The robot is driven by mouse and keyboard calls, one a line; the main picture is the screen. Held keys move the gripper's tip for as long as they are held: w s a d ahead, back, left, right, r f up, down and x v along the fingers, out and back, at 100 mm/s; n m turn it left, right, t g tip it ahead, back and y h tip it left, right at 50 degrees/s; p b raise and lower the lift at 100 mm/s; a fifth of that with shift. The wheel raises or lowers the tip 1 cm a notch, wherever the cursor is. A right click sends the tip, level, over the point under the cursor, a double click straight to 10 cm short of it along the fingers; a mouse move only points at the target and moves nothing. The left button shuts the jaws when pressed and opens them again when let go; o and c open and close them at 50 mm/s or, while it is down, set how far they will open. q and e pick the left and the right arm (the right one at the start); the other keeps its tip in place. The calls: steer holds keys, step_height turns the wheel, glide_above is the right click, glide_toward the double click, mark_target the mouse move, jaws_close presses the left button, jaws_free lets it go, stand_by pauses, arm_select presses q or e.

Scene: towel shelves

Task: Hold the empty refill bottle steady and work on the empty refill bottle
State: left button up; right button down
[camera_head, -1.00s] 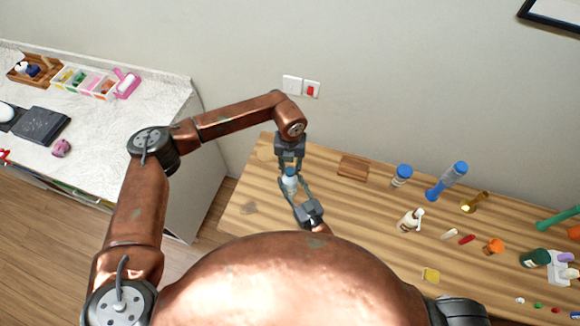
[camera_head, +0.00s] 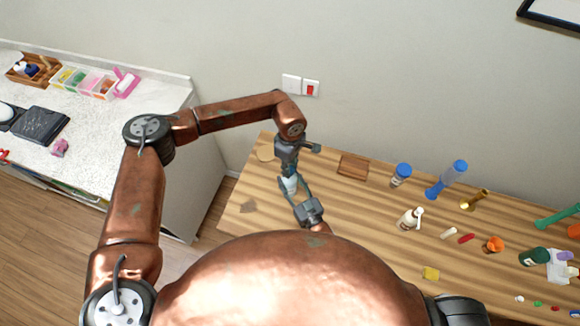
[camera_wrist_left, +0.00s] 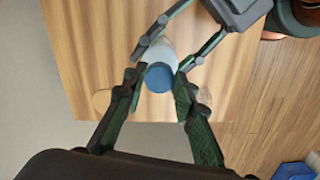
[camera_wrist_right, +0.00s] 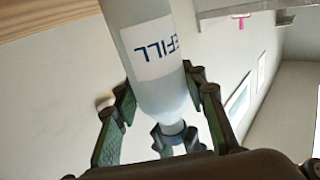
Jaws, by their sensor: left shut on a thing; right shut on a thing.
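The refill bottle (camera_head: 289,185) is pale, with a label ending in "EFILL" that shows in the right wrist view (camera_wrist_right: 155,50). Its blue cap (camera_wrist_left: 158,77) faces the left wrist camera. My left gripper (camera_head: 288,172) is above the bottle and shut on the cap end; its fingers flank the cap in the left wrist view. My right gripper (camera_head: 297,190) comes from the front and is shut on the bottle body, with its fingers on both sides. The bottle is held between the two grippers over the wooden table (camera_head: 250,215). The cap is mostly hidden in the head view.
More small items lie farther right. The table left of the grippers is mostly clear. A wall is behind.

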arm_select(q)
steer(key=m, duration=1.6)
steer(key=shift+a, duration=0.1)
steer(key=m, duration=0.5)
steer(key=o, duration=0.7)
